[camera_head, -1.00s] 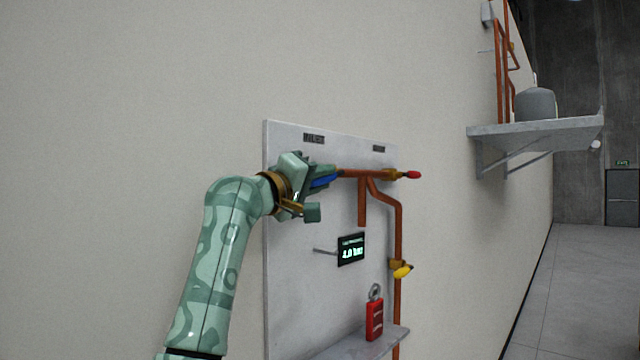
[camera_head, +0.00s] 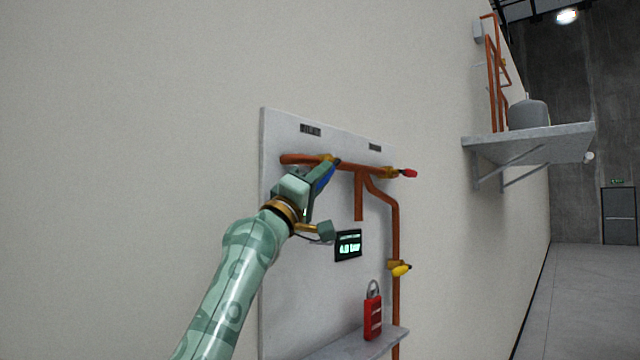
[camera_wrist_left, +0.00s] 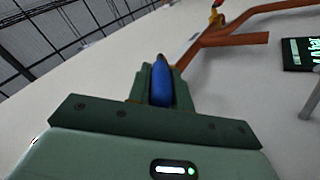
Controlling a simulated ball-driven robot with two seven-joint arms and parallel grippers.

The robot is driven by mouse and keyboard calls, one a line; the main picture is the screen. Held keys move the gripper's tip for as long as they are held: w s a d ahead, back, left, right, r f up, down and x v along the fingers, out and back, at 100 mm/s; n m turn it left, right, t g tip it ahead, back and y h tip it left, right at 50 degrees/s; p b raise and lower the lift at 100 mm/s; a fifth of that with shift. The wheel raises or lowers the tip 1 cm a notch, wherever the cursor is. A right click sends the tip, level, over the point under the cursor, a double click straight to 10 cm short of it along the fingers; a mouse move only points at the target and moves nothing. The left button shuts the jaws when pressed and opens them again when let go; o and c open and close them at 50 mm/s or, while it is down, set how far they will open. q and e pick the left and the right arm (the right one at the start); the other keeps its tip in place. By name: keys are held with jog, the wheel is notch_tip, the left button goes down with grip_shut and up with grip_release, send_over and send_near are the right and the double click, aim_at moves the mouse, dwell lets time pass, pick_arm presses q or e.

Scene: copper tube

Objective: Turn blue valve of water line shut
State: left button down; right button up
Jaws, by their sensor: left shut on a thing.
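The blue valve handle (camera_head: 325,179) sits on the upper copper pipe (camera_head: 299,159) of the grey panel. It slants down from a brass valve body (camera_head: 328,158). My left gripper (camera_head: 323,178) is shut on the handle from the lower left and partly covers it. In the left wrist view the blue handle (camera_wrist_left: 161,84) lies between the two fingers (camera_wrist_left: 161,80). My right gripper is not in view.
A red-handled valve (camera_head: 408,173) and a yellow-handled valve (camera_head: 401,270) are on the same piping. A dark display (camera_head: 348,246) with green digits is below. A red padlock (camera_head: 373,315) stands on a small shelf (camera_head: 388,343). A wall shelf (camera_head: 530,143) juts out at right.

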pick_arm(q)
jog(key=shift+f, duration=0.15)
jog(key=c, duration=1.3)
grip_release()
jog(key=shift+o, duration=0.2)
jog(key=b+v, duration=0.3)
jog(key=v, duration=1.3)
jog(key=shift+a, duration=0.15)
